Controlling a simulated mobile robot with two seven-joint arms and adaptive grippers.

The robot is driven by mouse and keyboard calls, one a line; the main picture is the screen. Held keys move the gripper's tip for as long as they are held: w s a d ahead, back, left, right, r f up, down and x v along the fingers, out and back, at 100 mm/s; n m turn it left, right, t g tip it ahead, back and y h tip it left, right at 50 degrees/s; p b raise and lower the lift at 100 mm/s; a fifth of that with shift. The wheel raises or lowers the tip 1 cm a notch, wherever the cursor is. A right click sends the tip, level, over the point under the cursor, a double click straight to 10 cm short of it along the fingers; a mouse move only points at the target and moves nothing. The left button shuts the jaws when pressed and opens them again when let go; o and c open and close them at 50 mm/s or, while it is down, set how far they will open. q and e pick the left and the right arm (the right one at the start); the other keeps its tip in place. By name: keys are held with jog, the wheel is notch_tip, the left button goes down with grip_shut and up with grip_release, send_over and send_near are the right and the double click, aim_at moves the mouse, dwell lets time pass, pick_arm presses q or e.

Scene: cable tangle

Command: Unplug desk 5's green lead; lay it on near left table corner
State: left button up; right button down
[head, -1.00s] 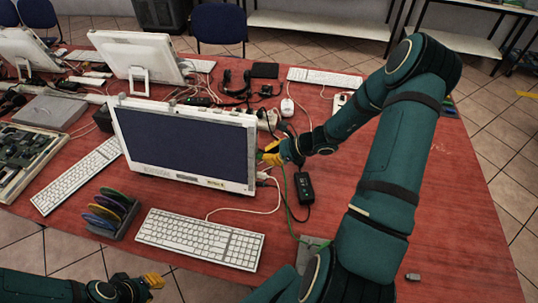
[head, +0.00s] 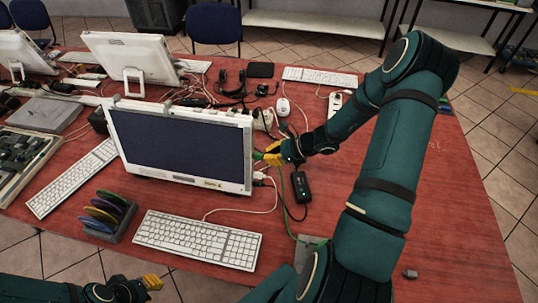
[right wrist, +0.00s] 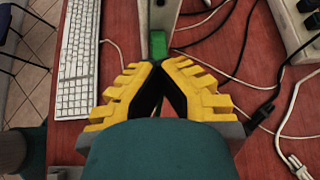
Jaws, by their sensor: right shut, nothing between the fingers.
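The monitor (head: 180,147) stands on the red table with its screen toward me. A green plug (right wrist: 158,44) is at the monitor's side edge, just beyond my right fingertips; it also shows small in the head view (head: 258,156). A thin green lead (head: 287,212) runs down the table beside the monitor, partly hidden by my right arm. My right gripper (head: 272,155) is shut and empty; in the right wrist view its yellow fingers (right wrist: 158,68) meet just short of the plug. My left gripper (head: 152,282) is low at the left, off the table's near edge, its jaw gap unclear.
A black power brick (head: 301,187) and white cables lie right of the monitor. A white keyboard (head: 198,240) and a rack of coloured discs (head: 106,216) stand in front. A small grey piece (head: 410,273) lies at the right. The right part of the red table (head: 455,215) is mostly clear.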

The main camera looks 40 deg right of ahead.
jog(key=shift+s+d, duration=0.1)
jog(key=shift+s, duration=0.05)
dwell(0.3)
jog(key=c, duration=1.3)
grip_release()
jog(key=shift+c, duration=0.2)
